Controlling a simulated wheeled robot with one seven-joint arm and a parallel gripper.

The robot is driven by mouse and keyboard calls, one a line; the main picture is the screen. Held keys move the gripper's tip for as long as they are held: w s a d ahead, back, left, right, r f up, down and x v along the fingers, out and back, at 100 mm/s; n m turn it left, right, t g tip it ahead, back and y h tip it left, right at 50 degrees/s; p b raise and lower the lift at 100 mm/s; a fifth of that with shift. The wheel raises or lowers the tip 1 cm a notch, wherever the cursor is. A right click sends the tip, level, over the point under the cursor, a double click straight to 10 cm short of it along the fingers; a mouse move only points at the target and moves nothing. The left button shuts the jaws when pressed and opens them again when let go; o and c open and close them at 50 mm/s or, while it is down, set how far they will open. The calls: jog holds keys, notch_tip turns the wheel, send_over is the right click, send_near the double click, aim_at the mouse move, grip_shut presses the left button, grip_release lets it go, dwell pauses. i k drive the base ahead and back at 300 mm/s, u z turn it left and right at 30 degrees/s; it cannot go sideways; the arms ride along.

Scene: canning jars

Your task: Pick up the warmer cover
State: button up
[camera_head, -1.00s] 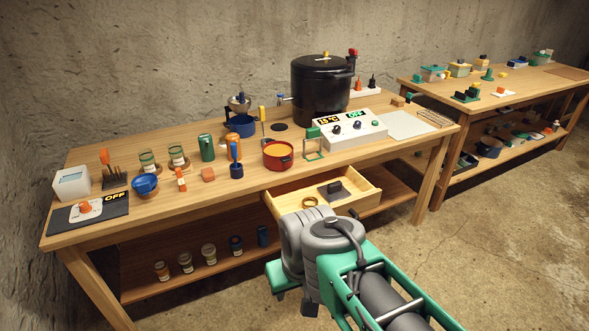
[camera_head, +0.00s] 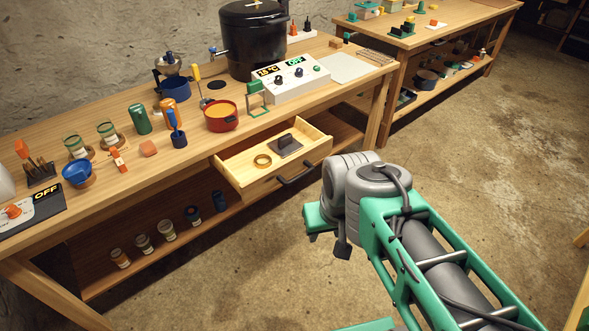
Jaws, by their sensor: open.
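A dark grey flat plate with a raised block grip (camera_head: 285,146) lies in the open wooden drawer (camera_head: 257,188) under the near bench; it looks like the warmer cover. A brass-coloured ring (camera_head: 262,161) lies to its left in the same drawer. My gripper (camera_head: 327,243) hangs in the air to the right of and in front of the drawer, pointing down, apart from the plate. It is open and nothing shows in it. The wrist hides part of it.
The drawer's dark handle (camera_head: 296,175) sticks out at the front. The bench top holds a red pot (camera_head: 220,118), a white control box (camera_head: 292,80), a black canner (camera_head: 252,40) and several jars. A lower shelf holds small jars (camera_head: 167,231). The floor (camera_head: 450,160) on the right is clear.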

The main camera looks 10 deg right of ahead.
aim_at(285, 145)
jog(key=z, duration=0.65)
jog(key=i, duration=2)
